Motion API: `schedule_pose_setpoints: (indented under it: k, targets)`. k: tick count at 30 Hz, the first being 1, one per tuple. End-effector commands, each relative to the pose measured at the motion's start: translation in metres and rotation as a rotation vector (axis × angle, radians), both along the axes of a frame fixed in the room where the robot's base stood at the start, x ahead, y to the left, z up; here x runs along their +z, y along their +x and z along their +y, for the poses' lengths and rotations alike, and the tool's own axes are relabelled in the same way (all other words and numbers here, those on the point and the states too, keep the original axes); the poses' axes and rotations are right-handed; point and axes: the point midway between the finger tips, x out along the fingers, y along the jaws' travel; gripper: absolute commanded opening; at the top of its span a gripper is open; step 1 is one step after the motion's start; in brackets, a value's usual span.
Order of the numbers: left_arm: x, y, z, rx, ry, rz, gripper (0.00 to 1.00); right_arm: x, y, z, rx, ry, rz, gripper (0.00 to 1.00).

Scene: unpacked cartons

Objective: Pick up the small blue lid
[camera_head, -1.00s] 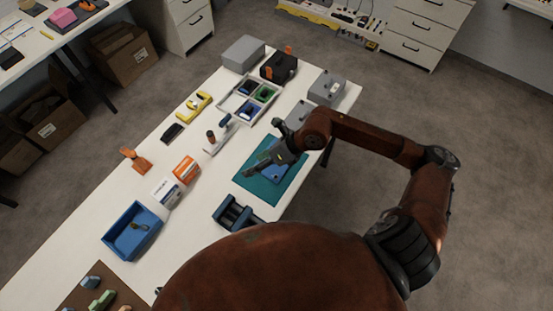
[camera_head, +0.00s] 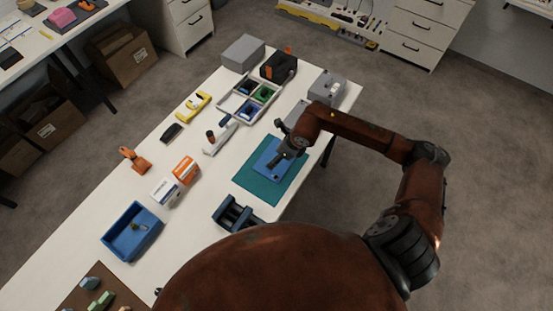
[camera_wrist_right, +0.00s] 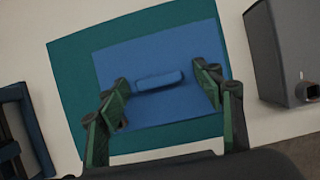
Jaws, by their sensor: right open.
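The small blue lid (camera_head: 268,158) lies flat on a teal mat (camera_head: 263,190) near the table's right edge. In the right wrist view the lid (camera_wrist_right: 136,62) is a flat blue plate with a raised bar handle (camera_wrist_right: 160,80) on it, and the mat (camera_wrist_right: 72,80) shows around it. My right gripper (camera_head: 278,160) is over the lid. In the wrist view my right gripper (camera_wrist_right: 162,94) is open, with one finger on each side of the handle and nothing between them but the handle's view below. My left gripper is not in view.
A dark blue clamp-like fixture (camera_head: 235,213) stands just in front of the mat. Grey boxes (camera_head: 327,88) stand behind it, one close beside the lid in the wrist view (camera_wrist_right: 284,50). A blue bin (camera_head: 132,232) and small boxes (camera_head: 186,170) stand to the left.

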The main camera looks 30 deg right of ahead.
Motion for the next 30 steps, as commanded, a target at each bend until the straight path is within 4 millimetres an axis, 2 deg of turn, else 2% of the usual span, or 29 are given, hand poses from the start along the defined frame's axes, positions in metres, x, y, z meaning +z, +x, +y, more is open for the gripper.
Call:
schedule_pose_setpoints:
  k: [6,26,30]
  targets:
    - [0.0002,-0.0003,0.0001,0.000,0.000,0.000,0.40,-0.0008,0.0005,0.0002,0.000,0.001,-0.001,0.60]
    - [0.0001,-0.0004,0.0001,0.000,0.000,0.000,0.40,-0.0014,-0.0001,-0.0004,0.000,-0.001,0.001,0.15]
    - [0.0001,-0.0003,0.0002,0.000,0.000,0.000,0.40,-0.0015,-0.0002,-0.0004,0.000,-0.001,0.001,0.13]
